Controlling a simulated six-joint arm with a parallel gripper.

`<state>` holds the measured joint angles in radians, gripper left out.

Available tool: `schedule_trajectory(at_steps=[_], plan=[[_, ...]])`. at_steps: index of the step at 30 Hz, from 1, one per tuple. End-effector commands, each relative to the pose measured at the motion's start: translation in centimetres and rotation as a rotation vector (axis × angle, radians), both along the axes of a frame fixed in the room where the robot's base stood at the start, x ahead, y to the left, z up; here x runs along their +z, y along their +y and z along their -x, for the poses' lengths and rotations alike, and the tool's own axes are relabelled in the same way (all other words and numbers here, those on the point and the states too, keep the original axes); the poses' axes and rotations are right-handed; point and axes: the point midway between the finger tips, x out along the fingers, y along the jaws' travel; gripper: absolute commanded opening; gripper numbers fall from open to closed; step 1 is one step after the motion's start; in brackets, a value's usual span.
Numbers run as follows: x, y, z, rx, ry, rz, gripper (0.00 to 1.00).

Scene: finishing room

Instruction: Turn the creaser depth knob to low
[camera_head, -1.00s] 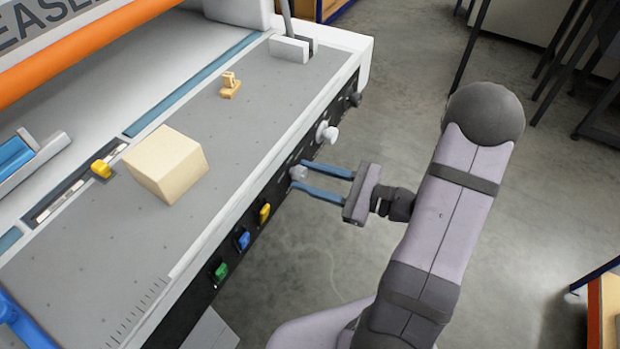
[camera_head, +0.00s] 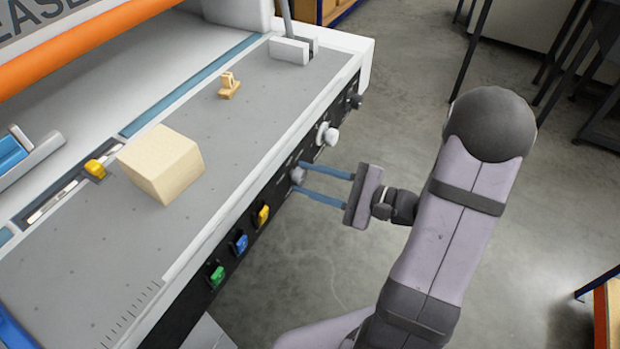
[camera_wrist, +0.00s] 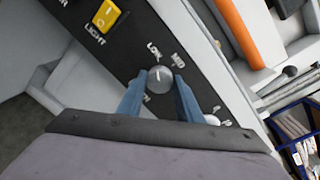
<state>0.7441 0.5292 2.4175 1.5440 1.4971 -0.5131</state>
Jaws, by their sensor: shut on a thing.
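The creaser depth knob (camera_head: 298,174) is a small round grey knob on the black front panel of the creaser. In the wrist view the knob (camera_wrist: 160,79) sits between my two blue fingers, with LOW, MID and a partly hidden third label around it. A pale pointer mark on it points up, roughly toward LOW; the exact setting is hard to tell. My gripper (camera_head: 300,176) reaches in from the right and is shut on the knob. In the wrist view my gripper (camera_wrist: 158,92) has one finger on each side of it.
On the same panel are a white knob (camera_head: 327,135), a dark knob (camera_head: 355,101), and yellow (camera_head: 262,215), blue (camera_head: 240,243) and green (camera_head: 216,276) switches. A cream block (camera_head: 162,165) and a small wooden piece (camera_head: 230,86) rest on the grey bed. Open floor lies to the right.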

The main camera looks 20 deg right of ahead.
Motion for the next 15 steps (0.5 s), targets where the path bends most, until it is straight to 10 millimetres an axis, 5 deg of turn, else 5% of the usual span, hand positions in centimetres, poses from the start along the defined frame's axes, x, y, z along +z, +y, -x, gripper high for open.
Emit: schedule_trajectory(at_steps=[4,5,7,15], plan=[[-0.08,0.06,0.07,0.002,0.004,-0.001,0.1],[-0.08,0.06,0.08,0.002,0.004,-0.001,0.35],[-0.08,0.06,0.07,0.002,0.004,-0.001,0.51],[-0.04,0.01,0.03,0.001,0.003,-0.002,0.51]])
